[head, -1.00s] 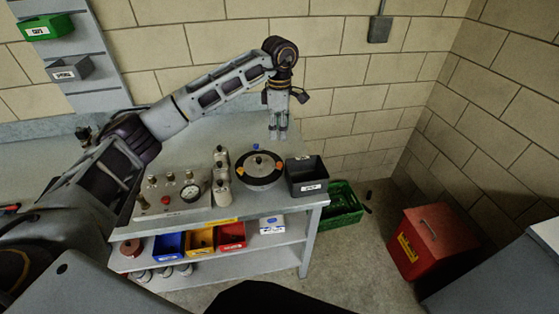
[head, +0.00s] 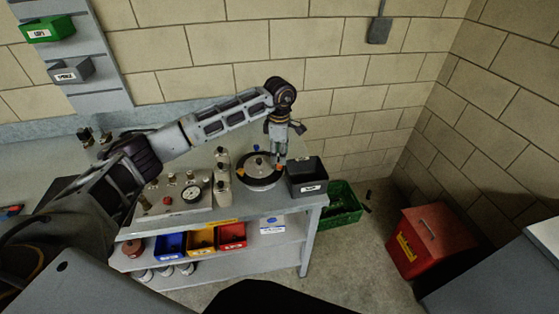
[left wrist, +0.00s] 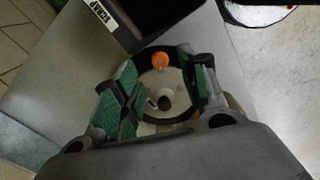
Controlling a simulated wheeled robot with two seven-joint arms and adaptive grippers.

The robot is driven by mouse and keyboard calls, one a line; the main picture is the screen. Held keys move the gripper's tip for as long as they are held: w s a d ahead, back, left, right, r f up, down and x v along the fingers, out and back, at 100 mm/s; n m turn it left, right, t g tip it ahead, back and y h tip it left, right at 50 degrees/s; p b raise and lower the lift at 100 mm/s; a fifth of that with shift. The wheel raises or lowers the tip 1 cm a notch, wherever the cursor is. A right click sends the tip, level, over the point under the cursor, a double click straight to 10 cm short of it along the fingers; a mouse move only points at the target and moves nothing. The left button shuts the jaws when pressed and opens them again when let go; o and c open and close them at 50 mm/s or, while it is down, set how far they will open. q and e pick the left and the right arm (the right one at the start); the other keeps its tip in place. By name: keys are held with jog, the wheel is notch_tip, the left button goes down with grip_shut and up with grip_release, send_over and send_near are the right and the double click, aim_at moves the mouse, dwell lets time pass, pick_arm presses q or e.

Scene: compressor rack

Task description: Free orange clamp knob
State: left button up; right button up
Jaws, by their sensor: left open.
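A round device (head: 258,184) with a dark rim and pale lid sits on the bench. In the head view it has an orange clamp knob (head: 241,170) on its left and a blue knob (head: 256,149) at the back. My left gripper (head: 279,164) is over the device's right side, open and pointing down. In the left wrist view one orange clamp knob (left wrist: 161,61) shows on the rim, in the gap between the green-padded fingers (left wrist: 160,85), apart from both. A dark centre knob (left wrist: 165,103) is below it in that picture. My right gripper is not in view.
A black scrap box (head: 305,187) stands close to the device's right. White bottles (head: 222,185) and a gauge panel (head: 170,207) are to its left. A green crate (head: 343,208) and a red bin (head: 430,242) stand on the floor at right.

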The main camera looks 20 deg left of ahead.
pick_arm(q)
jog(key=shift+f, duration=2.1)
grip_shut()
